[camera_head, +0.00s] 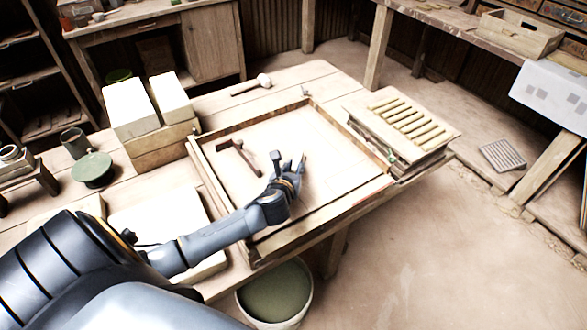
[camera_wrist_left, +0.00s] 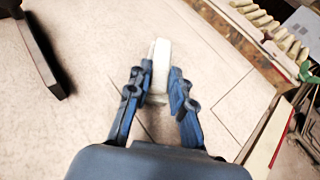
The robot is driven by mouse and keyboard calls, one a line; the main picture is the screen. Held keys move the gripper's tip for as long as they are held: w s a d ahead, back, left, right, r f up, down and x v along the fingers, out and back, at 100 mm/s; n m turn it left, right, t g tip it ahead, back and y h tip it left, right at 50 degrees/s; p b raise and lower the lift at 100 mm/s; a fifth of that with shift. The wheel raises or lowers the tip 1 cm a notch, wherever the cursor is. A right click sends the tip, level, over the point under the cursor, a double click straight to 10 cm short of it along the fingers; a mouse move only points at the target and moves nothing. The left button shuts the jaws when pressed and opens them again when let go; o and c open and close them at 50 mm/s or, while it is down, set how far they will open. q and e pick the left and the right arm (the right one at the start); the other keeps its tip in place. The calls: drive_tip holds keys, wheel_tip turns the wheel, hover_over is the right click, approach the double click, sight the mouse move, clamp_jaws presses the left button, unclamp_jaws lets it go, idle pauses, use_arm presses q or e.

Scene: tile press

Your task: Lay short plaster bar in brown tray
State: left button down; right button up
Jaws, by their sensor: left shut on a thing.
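The short plaster bar (camera_wrist_left: 160,66) is pale and narrow and stands out between the fingers in the left wrist view. My left gripper (camera_wrist_left: 156,84) is shut on it. In the head view my left gripper (camera_head: 297,164) is over the floor of the large wooden-rimmed brown tray (camera_head: 335,219), right of its middle; the bar is mostly hidden there by the fingers. I cannot tell whether the bar touches the tray floor. Thin outlines are marked on that floor. My right gripper is not in view.
A dark L-shaped piece (camera_head: 238,152) lies in the tray's left part. A rack of several pale bars (camera_head: 408,118) stands beyond the right rim. White blocks (camera_head: 130,108) stand to the left. A mallet (camera_head: 262,81) lies behind. A bucket (camera_head: 275,295) stands below the front edge.

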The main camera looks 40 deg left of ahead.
use_arm(q)
drive_tip(key=shift+f, duration=0.25)
drive_tip(key=c, duration=1)
unclamp_jaws()
drive_tip(key=shift+o, duration=0.2)
drive_tip(key=v, duration=1.2)
drive_tip(key=shift+d+f, duration=0.1)
